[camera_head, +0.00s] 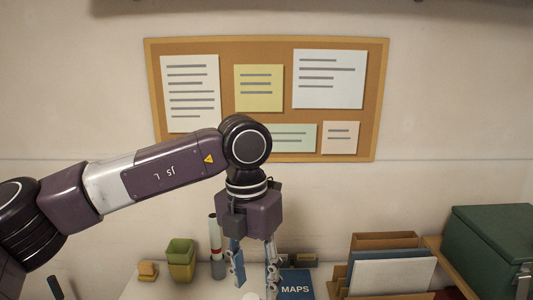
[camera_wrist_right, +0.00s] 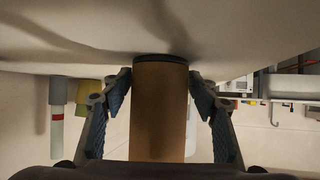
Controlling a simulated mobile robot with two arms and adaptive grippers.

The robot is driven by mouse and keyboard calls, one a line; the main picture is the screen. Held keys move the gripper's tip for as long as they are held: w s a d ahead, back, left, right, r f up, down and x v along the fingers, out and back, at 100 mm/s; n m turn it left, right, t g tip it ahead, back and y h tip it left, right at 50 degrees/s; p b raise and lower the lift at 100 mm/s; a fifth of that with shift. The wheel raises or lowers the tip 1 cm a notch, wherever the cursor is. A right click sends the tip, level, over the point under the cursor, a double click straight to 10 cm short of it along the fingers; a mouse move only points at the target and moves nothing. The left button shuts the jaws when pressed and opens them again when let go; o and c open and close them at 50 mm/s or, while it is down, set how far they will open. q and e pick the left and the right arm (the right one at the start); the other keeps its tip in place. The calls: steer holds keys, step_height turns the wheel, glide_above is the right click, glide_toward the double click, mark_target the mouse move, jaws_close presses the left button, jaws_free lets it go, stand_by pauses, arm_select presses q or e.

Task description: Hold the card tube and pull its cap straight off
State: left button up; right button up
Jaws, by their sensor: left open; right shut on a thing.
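The brown card tube (camera_wrist_right: 158,115) runs up the middle of the right wrist view, between the blue-padded fingers of my right gripper (camera_wrist_right: 160,80). That gripper is shut on the tube near its far end. A dark band (camera_wrist_right: 160,58) rings that far end; I cannot tell if it is the cap. In the head view my left gripper (camera_head: 254,272) points down, open, its fingers apart. A small pale shape (camera_head: 250,296) shows at the bottom edge between its fingertips, too cut off to name. My right gripper is outside the head view.
A blue MAPS book (camera_head: 295,284), upright folders (camera_head: 390,275) and a green box (camera_head: 490,245) are right.

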mark_target(250, 299)
arm_select(q)
steer(key=shift+w+a, duration=0.2)
steer(key=shift+a, duration=0.2)
steer(key=shift+a+f+y, duration=0.15)
steer(key=shift+y, duration=0.15)
steer(key=shift+f, duration=3.3)
steer(key=shift+c, duration=0.5)
steer(key=shift+f, duration=0.15)
jaws_close()
steer(key=shift+r, duration=0.25)
steer(key=shift+r, duration=0.9)
